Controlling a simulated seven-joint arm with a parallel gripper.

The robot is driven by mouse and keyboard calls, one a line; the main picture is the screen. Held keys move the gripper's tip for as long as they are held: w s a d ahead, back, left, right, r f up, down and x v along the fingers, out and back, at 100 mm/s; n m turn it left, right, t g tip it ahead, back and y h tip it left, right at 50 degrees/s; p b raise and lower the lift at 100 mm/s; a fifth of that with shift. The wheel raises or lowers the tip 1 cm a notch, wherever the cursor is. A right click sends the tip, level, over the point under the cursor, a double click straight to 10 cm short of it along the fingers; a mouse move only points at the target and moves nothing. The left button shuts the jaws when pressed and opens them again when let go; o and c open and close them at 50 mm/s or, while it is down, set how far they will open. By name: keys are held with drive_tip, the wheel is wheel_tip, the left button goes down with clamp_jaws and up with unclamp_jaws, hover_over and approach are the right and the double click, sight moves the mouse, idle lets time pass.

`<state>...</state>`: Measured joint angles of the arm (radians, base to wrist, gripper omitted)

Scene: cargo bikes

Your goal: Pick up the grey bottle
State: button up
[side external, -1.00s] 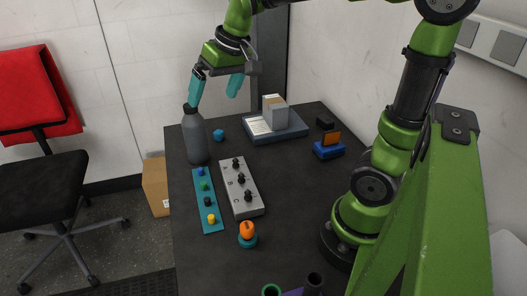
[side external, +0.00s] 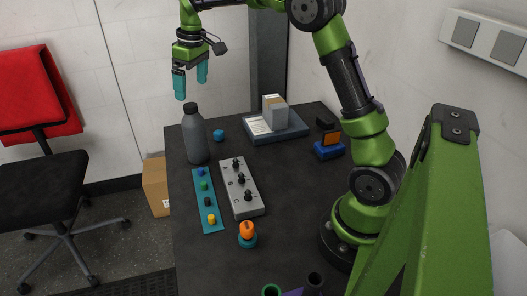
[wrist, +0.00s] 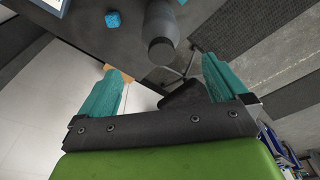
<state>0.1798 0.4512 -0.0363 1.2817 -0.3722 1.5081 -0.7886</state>
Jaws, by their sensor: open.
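The grey bottle (side external: 196,137) stands upright near the far left edge of the dark table, with a dark cap on top. My gripper (side external: 191,84) is open and empty, with teal fingers pointing down.
A small blue block (side external: 218,135) lies just right of the bottle. A teal strip with coloured pegs (side external: 210,222) and a grey board with black knobs (side external: 228,190) lie in front. A tray with a box (side external: 262,136) stands behind right. The dark table (side external: 290,190) has free room right of centre.

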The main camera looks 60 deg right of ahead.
sight(190, 105)
drive_tip(key=f, duration=0.3)
drive_tip(key=w+f, duration=0.1)
drive_tip(key=f, duration=0.5)
drive_tip(key=shift+w+a+f, duration=0.2)
drive_tip(key=shift+w+f, duration=0.2)
drive_tip(key=shift+r, duration=0.15)
clamp_jaws()
